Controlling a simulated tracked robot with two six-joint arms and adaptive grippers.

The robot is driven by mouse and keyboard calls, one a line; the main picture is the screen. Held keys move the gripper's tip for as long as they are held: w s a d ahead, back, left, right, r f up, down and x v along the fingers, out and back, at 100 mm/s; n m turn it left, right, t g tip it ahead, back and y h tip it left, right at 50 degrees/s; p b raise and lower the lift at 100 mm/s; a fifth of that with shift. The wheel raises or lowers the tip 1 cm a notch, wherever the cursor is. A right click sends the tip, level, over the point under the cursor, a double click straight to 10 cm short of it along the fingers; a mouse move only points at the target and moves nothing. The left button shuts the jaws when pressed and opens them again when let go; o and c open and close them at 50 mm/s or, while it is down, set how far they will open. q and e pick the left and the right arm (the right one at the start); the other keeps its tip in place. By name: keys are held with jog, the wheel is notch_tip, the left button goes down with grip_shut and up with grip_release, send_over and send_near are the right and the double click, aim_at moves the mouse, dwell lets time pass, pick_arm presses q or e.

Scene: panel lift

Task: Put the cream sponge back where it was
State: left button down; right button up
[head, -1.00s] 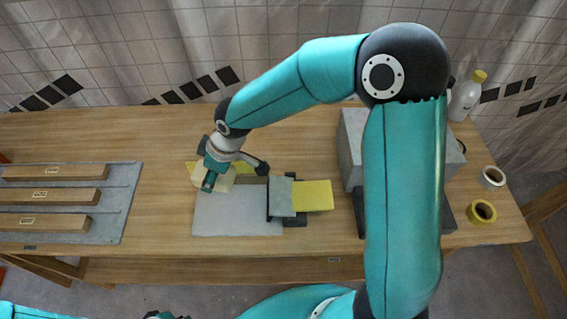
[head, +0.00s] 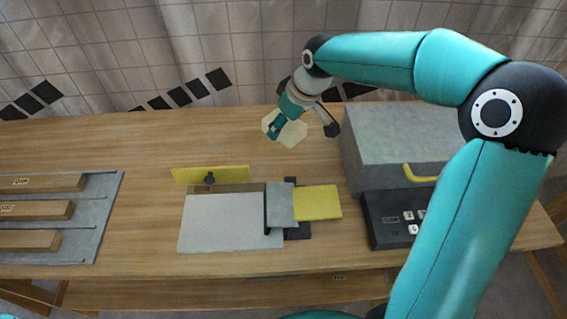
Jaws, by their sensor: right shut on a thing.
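The cream sponge (head: 293,137) is in my right gripper (head: 281,131). The gripper is shut on it, and cream edges show on both sides of the fingers. The gripper hangs over the back of the wooden table, behind the grey block with the yellow plate and left of the large grey box. The gap between sponge and table is hard to judge. My left gripper is not in view.
A yellow upright panel (head: 230,175) with a dark knob stands behind a light grey mat (head: 222,222). A grey block (head: 279,205) and yellow plate (head: 318,202) lie beside it. A grey box (head: 395,140), black keypad device (head: 380,225) and slotted tray (head: 98,215) flank these.

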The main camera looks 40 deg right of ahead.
aim_at(299, 140)
notch_tip(299, 140, down, 13)
jog(key=shift+f, duration=0.2)
dwell(0.4)
jog(key=o, duration=1.1)
jog(key=v, duration=1.2)
